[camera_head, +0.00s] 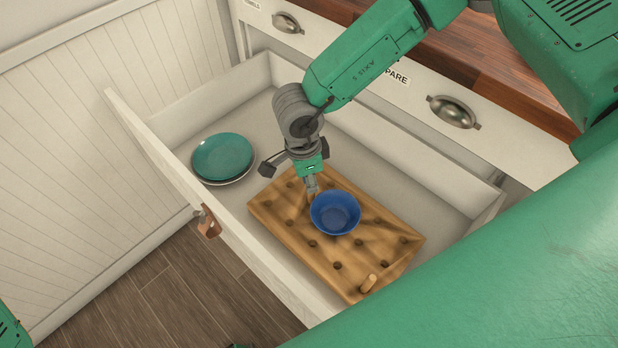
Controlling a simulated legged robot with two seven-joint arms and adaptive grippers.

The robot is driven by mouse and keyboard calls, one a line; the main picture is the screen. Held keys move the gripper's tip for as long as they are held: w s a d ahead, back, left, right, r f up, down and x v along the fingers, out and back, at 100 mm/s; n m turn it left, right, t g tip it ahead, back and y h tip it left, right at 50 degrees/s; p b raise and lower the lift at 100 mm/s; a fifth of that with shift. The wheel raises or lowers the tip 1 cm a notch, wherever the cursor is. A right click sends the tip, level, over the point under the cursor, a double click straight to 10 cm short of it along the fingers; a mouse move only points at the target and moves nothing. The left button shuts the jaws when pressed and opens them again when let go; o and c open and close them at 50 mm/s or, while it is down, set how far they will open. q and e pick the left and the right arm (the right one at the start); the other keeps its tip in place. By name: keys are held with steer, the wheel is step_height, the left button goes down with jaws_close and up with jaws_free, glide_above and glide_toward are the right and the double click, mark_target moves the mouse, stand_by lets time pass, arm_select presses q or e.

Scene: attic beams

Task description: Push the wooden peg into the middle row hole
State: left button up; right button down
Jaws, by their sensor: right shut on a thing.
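A wooden pegboard (290,226) with rows of dark holes lies in the open drawer. A short light wooden peg (368,283) stands up from the board near its front right corner. A blue bowl (335,213) is over the board's middle and hides some holes; I cannot tell whether it touches the board. My right gripper (312,191) reaches down from above and is shut at the bowl's back left rim, seemingly on that rim. Its fingertips are small and partly hard to make out. My left gripper does not show.
Teal plates (222,157) lie stacked in the drawer (268,110), left of the board. The drawer's front panel has a leather pull (208,222). A cabinet with metal handles (454,111) stands behind. Bare drawer floor lies around the board.

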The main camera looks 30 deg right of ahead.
steer(key=shift+f, duration=0.3)
steer(key=shift+f+b, duration=0.5)
steer(key=shift+f, duration=0.6)
steer(key=c, duration=1.4)
jaws_free()
steer(key=shift+r, duration=0.1)
steer(key=r, duration=0.7)
steer(key=a+r, duration=0.1)
steer(key=r, duration=0.3)
steer(key=shift+w+r, duration=0.35)
